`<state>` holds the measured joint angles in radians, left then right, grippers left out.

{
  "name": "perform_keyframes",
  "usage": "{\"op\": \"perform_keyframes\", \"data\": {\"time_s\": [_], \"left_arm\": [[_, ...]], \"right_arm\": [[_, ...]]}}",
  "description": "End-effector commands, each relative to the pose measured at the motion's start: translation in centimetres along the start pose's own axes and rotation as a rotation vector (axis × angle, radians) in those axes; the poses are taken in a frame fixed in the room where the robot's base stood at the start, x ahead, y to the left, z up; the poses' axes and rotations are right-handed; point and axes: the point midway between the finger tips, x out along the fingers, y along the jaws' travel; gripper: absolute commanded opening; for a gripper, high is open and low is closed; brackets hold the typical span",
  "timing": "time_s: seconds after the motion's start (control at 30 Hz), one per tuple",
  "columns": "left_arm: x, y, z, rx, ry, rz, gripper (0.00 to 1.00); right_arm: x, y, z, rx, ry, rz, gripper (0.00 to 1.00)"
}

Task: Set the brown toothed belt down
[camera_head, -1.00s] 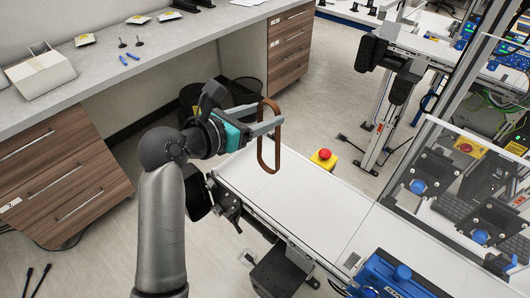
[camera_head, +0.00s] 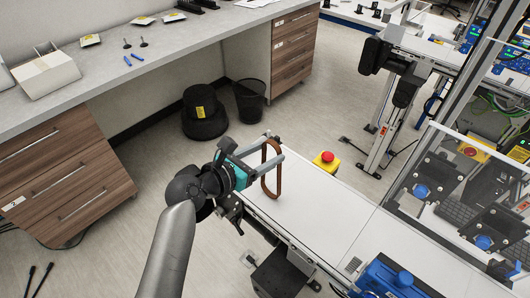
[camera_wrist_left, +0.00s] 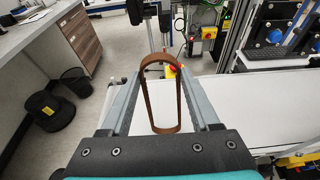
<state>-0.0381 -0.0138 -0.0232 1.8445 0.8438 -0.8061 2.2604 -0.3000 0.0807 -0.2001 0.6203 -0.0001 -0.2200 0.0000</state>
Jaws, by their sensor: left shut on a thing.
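The brown toothed belt (camera_head: 280,178) is a long closed loop, held upright near the left end of the white conveyor (camera_head: 325,205). My left gripper (camera_head: 275,143) is shut on the upper part of the belt, with its fingers on either side. The belt's lower end is at or just above the conveyor surface; I cannot tell whether it touches. In the left wrist view the belt (camera_wrist_left: 147,95) stands between the two grey fingers, over the white conveyor surface (camera_wrist_left: 240,110). My right gripper is not in view.
A yellow box with a red button (camera_head: 326,161) stands at the conveyor's far edge. A blue motor (camera_head: 390,278) is at the near side. Clear panels with black fixtures (camera_head: 425,190) stand to the right. The middle of the conveyor is clear.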

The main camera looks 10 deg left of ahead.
Motion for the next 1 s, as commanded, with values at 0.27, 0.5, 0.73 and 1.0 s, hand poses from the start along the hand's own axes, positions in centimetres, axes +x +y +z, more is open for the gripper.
{"op": "perform_keyframes", "data": {"time_s": [0.27,0.5,0.73,1.0], "left_arm": [[0.1,0.0,-0.2,0.000,0.000,0.000,0.78],[0.1,0.0,-0.2,0.000,0.000,0.000,0.92],[-0.2,0.0,0.1,0.000,-0.001,0.000,0.92],[-3.9,0.1,0.0,0.001,0.001,0.002,0.92]], "right_arm": [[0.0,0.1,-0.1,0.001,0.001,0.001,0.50],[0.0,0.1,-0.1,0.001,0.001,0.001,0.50],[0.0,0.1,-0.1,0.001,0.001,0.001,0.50],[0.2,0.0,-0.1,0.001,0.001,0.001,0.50]]}}
